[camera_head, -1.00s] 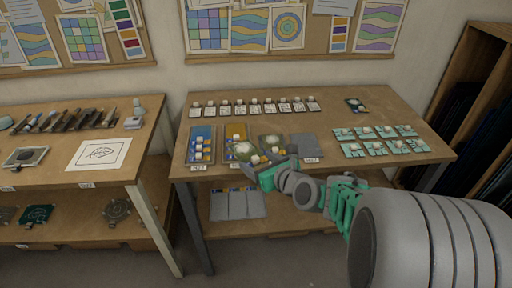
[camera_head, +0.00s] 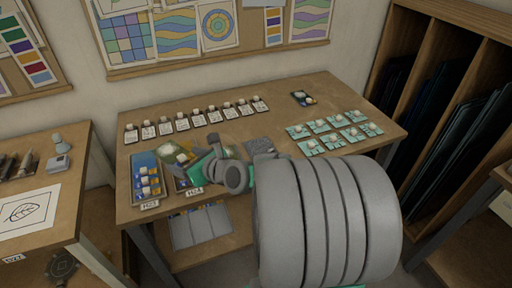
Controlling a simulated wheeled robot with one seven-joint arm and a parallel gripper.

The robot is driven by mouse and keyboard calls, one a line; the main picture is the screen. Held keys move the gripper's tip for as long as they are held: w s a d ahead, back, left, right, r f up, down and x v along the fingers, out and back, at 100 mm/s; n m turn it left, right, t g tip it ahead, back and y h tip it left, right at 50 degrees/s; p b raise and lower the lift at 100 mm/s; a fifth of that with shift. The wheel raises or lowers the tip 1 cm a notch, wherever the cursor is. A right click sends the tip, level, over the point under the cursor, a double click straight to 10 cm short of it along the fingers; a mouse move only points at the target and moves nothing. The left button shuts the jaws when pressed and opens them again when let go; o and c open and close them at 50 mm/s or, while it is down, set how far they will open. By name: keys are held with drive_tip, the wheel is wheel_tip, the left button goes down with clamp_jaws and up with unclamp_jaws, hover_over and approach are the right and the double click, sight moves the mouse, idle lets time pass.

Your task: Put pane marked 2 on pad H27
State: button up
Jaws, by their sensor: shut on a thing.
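My gripper (camera_head: 186,166) is at the front left of the worktable, low over the pads, seen from behind and partly hidden by my own arm. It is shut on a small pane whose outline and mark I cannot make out. A blue pad (camera_head: 137,190) with several small panes lies left of it, with a label (camera_head: 150,205) at its front. A second label (camera_head: 194,190) shows just below my gripper. A grey pad (camera_head: 262,146) shows in part behind my arm. No label reading H27 is legible now.
A row of white tagged pieces (camera_head: 182,123) stands at the back. Several teal panes (camera_head: 320,125) lie at the right, and a dark piece (camera_head: 302,99) lies behind them. Grey sheets (camera_head: 200,228) lie on the lower shelf. A wooden rack (camera_head: 430,40) stands at the right.

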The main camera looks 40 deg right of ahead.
drive_tip(key=s+d+r+m+h+b, duration=0.25)
drive_tip(key=s+d+m+h, duration=0.4)
drive_tip(key=s+d, duration=1.45)
drive_tip(key=shift+n, duration=0.45)
drive_tip(key=x, duration=0.5)
drive_tip(key=f+x, duration=0.1)
drive_tip(key=x, duration=0.5)
drive_tip(key=s+f+x, duration=0.1)
drive_tip(key=x, duration=0.4)
drive_tip(key=shift+w+d+f+b, duration=0.2)
drive_tip(key=shift+d+f+b, duration=0.15)
drive_tip(key=shift+d, duration=0.15)
drive_tip(key=shift+w+d+f, duration=0.1)
drive_tip(key=shift+w+f, duration=0.1)
drive_tip(key=shift+f, duration=0.75)
drive_tip(key=shift+w+f, duration=0.15)
drive_tip(key=shift+f, duration=0.8)
drive_tip(key=shift+f, duration=0.2)
drive_tip(key=o, duration=1.4)
